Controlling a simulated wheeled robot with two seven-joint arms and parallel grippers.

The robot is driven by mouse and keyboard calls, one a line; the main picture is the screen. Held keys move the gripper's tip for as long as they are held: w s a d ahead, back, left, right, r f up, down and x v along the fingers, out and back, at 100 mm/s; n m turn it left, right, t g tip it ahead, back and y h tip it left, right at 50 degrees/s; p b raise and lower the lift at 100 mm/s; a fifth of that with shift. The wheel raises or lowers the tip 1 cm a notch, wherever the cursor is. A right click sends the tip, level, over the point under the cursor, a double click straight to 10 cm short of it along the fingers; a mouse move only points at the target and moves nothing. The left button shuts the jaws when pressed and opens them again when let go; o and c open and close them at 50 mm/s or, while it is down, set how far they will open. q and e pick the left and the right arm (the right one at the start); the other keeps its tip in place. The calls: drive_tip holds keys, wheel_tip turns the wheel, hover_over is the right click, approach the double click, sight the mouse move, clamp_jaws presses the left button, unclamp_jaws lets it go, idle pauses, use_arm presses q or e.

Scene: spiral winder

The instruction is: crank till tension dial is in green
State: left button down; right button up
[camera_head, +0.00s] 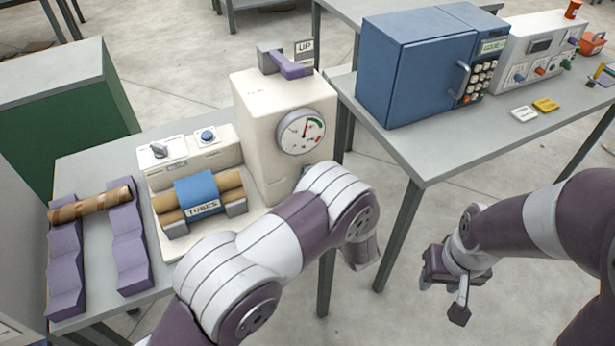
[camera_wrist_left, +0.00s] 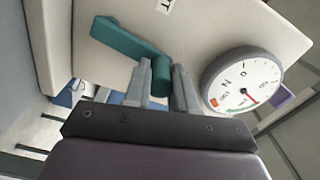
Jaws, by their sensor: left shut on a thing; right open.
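The cream winder machine (camera_head: 265,140) stands on the grey table, with the round tension dial (camera_head: 303,131) on its face. The dial also shows in the left wrist view (camera_wrist_left: 228,80). There the teal crank (camera_wrist_left: 122,38) is beside it, and my left gripper (camera_wrist_left: 161,85) is shut on its handle knob. In the head view my left arm hides that gripper. My right gripper (camera_head: 446,290) is open and empty, over the floor beside the right table.
A purple lever (camera_head: 288,66) sits on the machine near an UP sign (camera_head: 304,46). A TUBES rack (camera_head: 198,192), a button box (camera_head: 207,137) and purple cradles (camera_head: 130,250) holding a striped tube (camera_head: 90,206) are left. A blue cabinet (camera_head: 410,75) stands on the right table.

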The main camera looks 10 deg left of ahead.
use_arm(q)
drive_tip(key=shift+w+d+f+m+p, duration=0.15)
drive_tip(key=shift+w+d+m+p, duration=0.15)
drive_tip(key=shift+m, duration=0.4)
drive_tip(key=shift+w+d+f+m+p, duration=0.1)
drive_tip(key=shift+w+d+m, duration=0.1)
drive_tip(key=shift+d+m, duration=0.35)
use_arm(e)
drive_tip(key=shift+r, duration=0.5)
use_arm(q)
drive_tip(key=shift+a+m, duration=0.15)
drive_tip(key=shift+m, duration=0.1)
drive_tip(key=c, duration=0.9)
unclamp_jaws()
